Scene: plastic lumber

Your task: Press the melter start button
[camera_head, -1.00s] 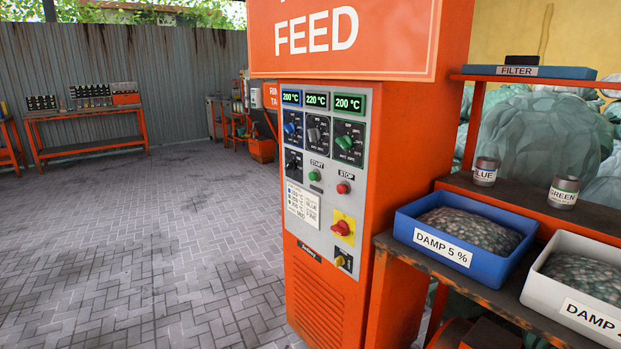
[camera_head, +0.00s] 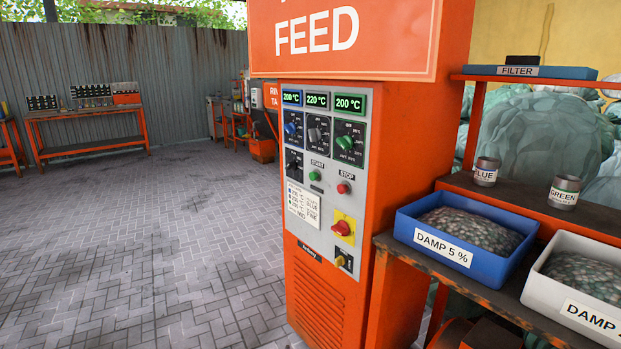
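The melter's orange cabinet (camera_head: 400,210) stands in the middle right of the head view, with a grey control panel (camera_head: 327,236) on its front. The green start button (camera_head: 315,176) sits under the label START, left of centre on the panel. A red stop button (camera_head: 344,188) is just to its right, under the label STOP. Above them are blue, grey and green knobs under displays reading 200, 220 and 200 °C. A red switch (camera_head: 342,228) on a yellow plate is lower down. My gripper does not show in this view.
A shelf at the right holds a blue bin (camera_head: 405,228) marked DAMP 5 %, a white bin (camera_head: 531,290) and cans labelled BLUE (camera_head: 485,177) and GREEN (camera_head: 563,198). An orange bench (camera_head: 88,114) stands at the back left. The paved floor left of the cabinet is clear.

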